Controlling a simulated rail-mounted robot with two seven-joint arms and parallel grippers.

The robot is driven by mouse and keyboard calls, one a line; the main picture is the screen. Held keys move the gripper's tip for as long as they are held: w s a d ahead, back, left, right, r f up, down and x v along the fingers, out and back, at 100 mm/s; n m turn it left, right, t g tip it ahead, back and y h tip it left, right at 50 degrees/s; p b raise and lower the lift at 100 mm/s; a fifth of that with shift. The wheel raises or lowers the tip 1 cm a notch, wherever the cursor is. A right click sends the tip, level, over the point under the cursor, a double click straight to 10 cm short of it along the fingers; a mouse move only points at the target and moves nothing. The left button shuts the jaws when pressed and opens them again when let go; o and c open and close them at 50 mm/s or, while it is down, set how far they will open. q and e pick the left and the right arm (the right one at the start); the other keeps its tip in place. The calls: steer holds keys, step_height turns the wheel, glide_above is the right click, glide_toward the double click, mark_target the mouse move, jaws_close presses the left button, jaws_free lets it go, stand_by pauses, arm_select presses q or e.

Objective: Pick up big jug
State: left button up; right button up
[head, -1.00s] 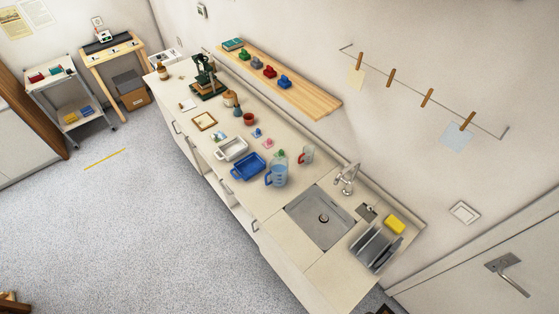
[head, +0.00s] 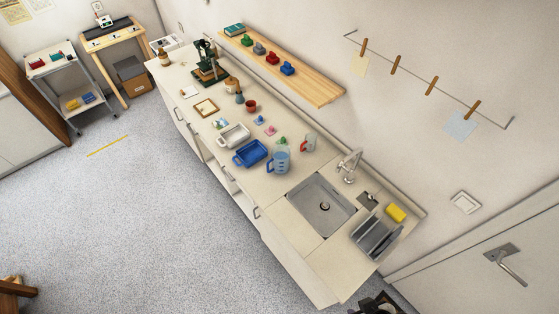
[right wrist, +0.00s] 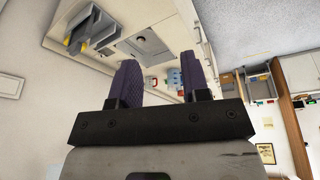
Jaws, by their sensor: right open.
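The big jug (head: 280,160) is a clear measuring jug with a blue handle and bluish contents. It stands upright on the counter beside the blue tray (head: 250,153). A smaller clear jug with a red handle (head: 309,143) stands behind it to the right. In the right wrist view my right gripper (right wrist: 160,78) is open, its two dark purple fingers apart with nothing held. The big jug shows small and far off beyond the fingers (right wrist: 174,78). My left gripper is not in view.
The sink (head: 322,206) with its tap (head: 348,165) lies to the right of the jugs, then a grey rack (head: 377,238) and a yellow sponge (head: 396,212). A white tray (head: 233,136) is left of the blue one. A wooden shelf (head: 310,82) hangs above. The floor in front is clear.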

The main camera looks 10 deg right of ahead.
stand_by(0.3)
steer(key=c, duration=0.3)
